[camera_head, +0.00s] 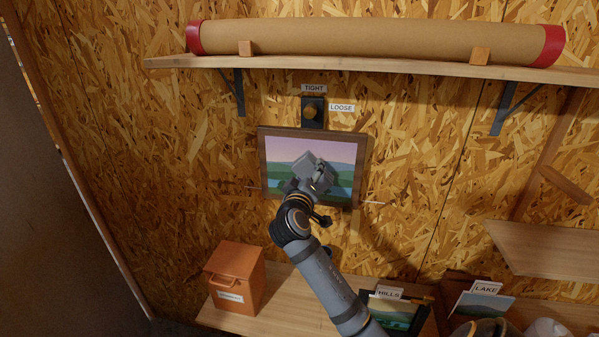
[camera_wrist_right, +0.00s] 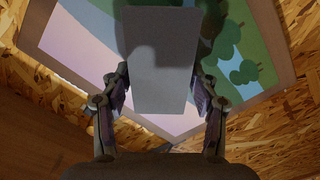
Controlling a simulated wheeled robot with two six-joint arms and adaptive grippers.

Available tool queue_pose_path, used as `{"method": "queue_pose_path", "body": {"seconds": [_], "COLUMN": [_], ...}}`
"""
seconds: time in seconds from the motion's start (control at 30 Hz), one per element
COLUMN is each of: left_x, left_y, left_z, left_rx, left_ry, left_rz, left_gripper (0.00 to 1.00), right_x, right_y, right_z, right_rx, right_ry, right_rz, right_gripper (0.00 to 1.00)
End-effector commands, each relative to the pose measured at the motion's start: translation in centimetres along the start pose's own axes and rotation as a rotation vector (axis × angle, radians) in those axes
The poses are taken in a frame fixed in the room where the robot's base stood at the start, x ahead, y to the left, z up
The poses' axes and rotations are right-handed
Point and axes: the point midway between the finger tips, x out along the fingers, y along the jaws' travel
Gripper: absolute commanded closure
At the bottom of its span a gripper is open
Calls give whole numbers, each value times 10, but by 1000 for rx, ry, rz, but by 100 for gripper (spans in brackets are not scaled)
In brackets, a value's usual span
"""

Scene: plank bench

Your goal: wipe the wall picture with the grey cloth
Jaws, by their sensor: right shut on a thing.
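The wall picture (camera_head: 284,152) hangs on the chipboard wall in a brown wooden frame. It shows a pink sky, green hills and blue water, and it fills much of the right wrist view (camera_wrist_right: 85,62). My right gripper (camera_head: 318,180) is in front of the picture's middle, shut on the grey cloth (camera_head: 303,163). In the right wrist view the cloth (camera_wrist_right: 160,65) is a flat grey rectangle between the two fingers, over the picture. I cannot tell whether it touches the picture. My gripper and the cloth hide part of the picture. My left gripper is not in view.
A dark plate with a knob (camera_head: 311,111) sits above the picture between TIGHT and LOOSE labels. A shelf (camera_head: 370,65) above holds a long tube (camera_head: 360,42). Below, a bench (camera_head: 275,310) holds an orange-brown box (camera_head: 236,279) and pictures labelled HILLS (camera_head: 393,316) and LAKE (camera_head: 482,305).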

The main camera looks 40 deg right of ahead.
Motion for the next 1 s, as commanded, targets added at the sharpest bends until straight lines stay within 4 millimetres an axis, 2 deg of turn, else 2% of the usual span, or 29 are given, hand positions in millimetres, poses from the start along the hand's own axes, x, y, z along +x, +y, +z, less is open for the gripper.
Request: {"method": "queue_pose_path", "body": {"seconds": [0.27,0.67,1.0], "left_x": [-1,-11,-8], "left_y": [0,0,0], "left_z": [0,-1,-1], "left_rx": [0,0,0], "left_ry": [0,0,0], "left_rz": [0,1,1], "left_gripper": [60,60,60], "right_x": [0,0,-1], "right_y": [5,32,29], "right_z": [5,30,32], "right_rx": [-1,-4,4], "right_ry": [0,2,-1], "right_rz": [0,1,-2], "right_gripper": [65,65,65]}}
